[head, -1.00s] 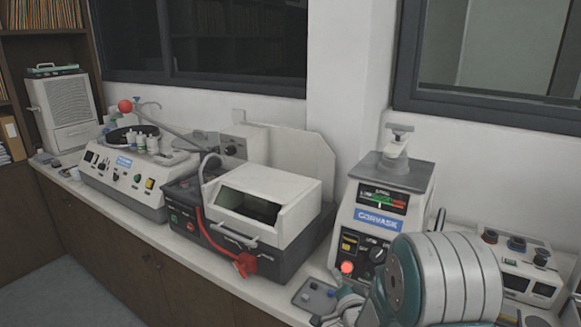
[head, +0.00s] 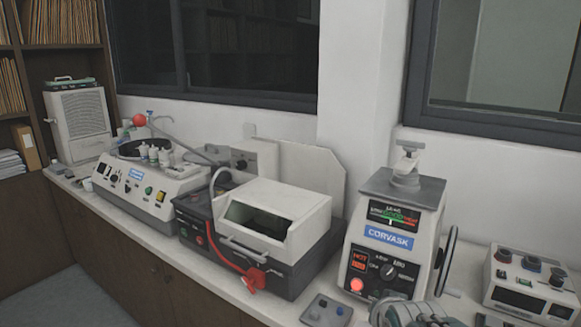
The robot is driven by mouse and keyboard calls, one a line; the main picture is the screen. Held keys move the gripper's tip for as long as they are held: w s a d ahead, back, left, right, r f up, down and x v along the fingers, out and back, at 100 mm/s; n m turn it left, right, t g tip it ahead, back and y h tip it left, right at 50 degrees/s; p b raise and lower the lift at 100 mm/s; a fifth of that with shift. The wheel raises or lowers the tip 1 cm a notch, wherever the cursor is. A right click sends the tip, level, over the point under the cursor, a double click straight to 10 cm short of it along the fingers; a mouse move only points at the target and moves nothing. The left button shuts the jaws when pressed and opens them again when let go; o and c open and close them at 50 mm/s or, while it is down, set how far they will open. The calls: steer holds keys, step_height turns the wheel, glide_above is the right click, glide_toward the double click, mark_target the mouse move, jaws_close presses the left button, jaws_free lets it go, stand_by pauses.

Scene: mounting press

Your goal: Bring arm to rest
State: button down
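The mounting press (head: 392,235) stands upright on the counter right of centre. It has a blue CORVASK label, a gauge with green and red bands, a lit red lamp, a knob and a clamp on top. A handwheel shows at its right side. Part of my arm (head: 418,314) shows at the bottom edge in front of the press. My gripper is not in view.
A white and dark cutting machine (head: 270,215) with a red handle stands mid-counter. A polisher (head: 150,190) with bottles is further left. A small tray (head: 327,310) lies before the press. A control box (head: 530,285) stands at the right.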

steer(key=s+r+n+g, duration=0.1)
steer(key=s+n+g, duration=0.2)
steer(key=s, duration=1.4)
steer(key=shift+s+a+r+n+g, duration=0.15)
steer(key=shift+a+r+n+g, duration=0.25)
steer(key=shift+g, duration=0.3)
